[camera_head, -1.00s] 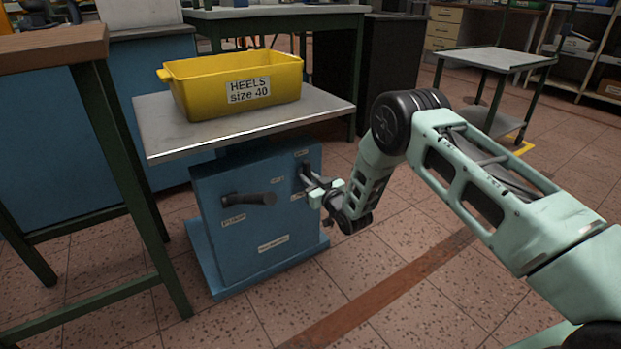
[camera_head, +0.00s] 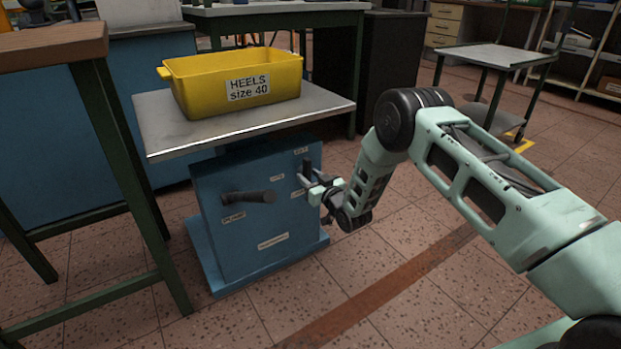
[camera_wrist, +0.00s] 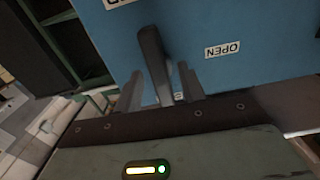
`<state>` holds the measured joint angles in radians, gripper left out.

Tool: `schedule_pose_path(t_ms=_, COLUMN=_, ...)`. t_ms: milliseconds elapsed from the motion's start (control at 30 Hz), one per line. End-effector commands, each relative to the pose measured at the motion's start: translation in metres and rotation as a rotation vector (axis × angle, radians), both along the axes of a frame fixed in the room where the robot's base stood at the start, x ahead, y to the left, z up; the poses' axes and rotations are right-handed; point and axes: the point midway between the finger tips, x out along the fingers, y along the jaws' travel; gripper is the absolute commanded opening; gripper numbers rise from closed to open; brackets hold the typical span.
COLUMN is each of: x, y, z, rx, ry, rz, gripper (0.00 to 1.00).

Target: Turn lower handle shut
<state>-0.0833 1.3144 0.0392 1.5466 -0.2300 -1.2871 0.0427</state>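A blue cabinet (camera_head: 262,220) carries two dark handles on its front. The left handle (camera_head: 248,197) lies nearly level and sits lower in the head view. The right handle (camera_head: 307,171) is at my gripper (camera_head: 318,188) and partly hidden by it. In the wrist view a dark handle (camera_wrist: 154,62) reaches down between the two fingers of my gripper (camera_wrist: 161,90). A gap shows between the handle and the right finger; the left finger is close to it, and I cannot tell if they touch.
A yellow bin (camera_head: 235,82) marked HEELS size 40 stands on the metal top (camera_head: 185,135) above the cabinet. A wooden-topped bench (camera_head: 50,45) with green legs stands close at the left. A small cart (camera_head: 498,57) is at the back right. Tiled floor is free in front.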

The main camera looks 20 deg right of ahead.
Motion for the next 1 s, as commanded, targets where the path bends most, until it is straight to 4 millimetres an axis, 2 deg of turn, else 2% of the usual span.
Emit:
schedule_pose_path(t_ms=167, x=-0.003, y=-0.001, z=0.001, rx=-0.001, ry=0.0, rz=0.0, gripper=0.4)
schedule_pose_path(t_ms=267, x=-0.012, y=-0.004, z=0.002, rx=-0.001, ry=0.002, rz=0.0, gripper=0.4)
schedule_pose_path(t_ms=367, x=-0.029, y=-0.01, z=0.003, rx=-0.001, ry=0.004, rz=-0.001, gripper=0.4)
schedule_pose_path(t_ms=800, x=-0.125, y=-0.041, z=0.002, rx=-0.001, ry=0.005, rz=-0.001, gripper=0.4)
schedule_pose_path(t_ms=1000, x=-0.155, y=-0.05, z=0.001, rx=-0.001, ry=0.003, rz=-0.001, gripper=0.4)
